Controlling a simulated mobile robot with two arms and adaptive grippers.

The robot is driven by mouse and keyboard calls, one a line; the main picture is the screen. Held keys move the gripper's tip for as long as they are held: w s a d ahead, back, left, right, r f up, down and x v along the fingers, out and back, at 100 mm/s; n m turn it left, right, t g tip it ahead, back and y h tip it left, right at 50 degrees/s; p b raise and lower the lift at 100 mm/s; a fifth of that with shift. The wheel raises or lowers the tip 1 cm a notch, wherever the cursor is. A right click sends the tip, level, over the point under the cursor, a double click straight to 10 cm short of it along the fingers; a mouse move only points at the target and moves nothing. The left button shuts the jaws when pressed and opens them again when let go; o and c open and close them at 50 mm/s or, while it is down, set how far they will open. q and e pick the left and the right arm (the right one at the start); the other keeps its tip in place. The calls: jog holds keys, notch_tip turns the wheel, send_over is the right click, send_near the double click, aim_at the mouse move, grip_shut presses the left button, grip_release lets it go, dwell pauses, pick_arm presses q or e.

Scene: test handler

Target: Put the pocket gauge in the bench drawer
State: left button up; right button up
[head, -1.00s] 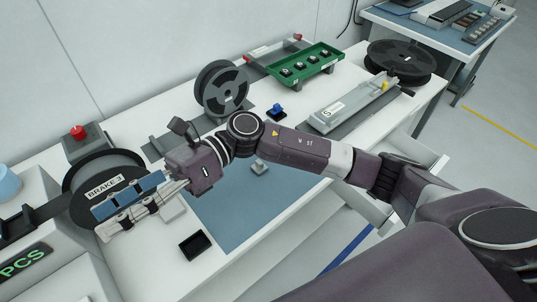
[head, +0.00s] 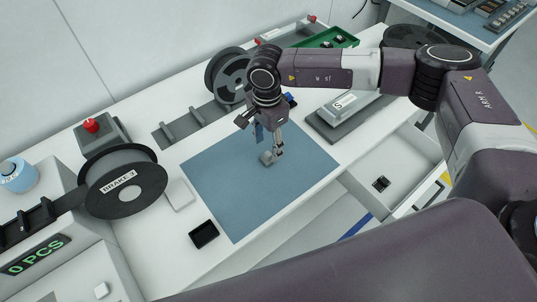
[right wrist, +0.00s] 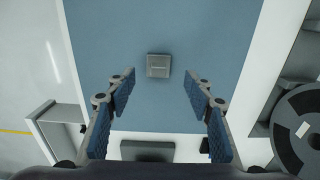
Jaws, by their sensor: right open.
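A small grey block-like piece, which I take to be the pocket gauge (head: 267,158), lies on the blue mat (head: 225,190) on the bench. It also shows in the right wrist view (right wrist: 158,66), centred beyond my fingertips. My right gripper (head: 268,143) points down just over it, fingers apart. In the wrist view the right gripper (right wrist: 159,84) is open with nothing between its blue pads. The bench drawer (head: 408,165) stands open at the right, with a small dark item (head: 381,184) inside. My left gripper is out of view.
The reel marked BRAKE 3 (head: 125,201) and a red button box (head: 94,135) stand at left. A black tray (head: 204,234) lies by the mat's front corner. Another reel (head: 227,72), a grey fixture (head: 340,112) and a green tray (head: 335,38) stand behind.

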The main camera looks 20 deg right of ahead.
aim_at(268, 153)
notch_tip(268, 153, down, 4)
jog(key=shift+s+f+p, duration=0.1)
jog(key=shift+s+p, duration=0.05)
jog(key=shift+p, duration=1)
jog(key=shift+f, duration=0.3)
jog(key=shift+c, duration=0.4)
grip_shut()
jog(key=shift+r, duration=0.1)
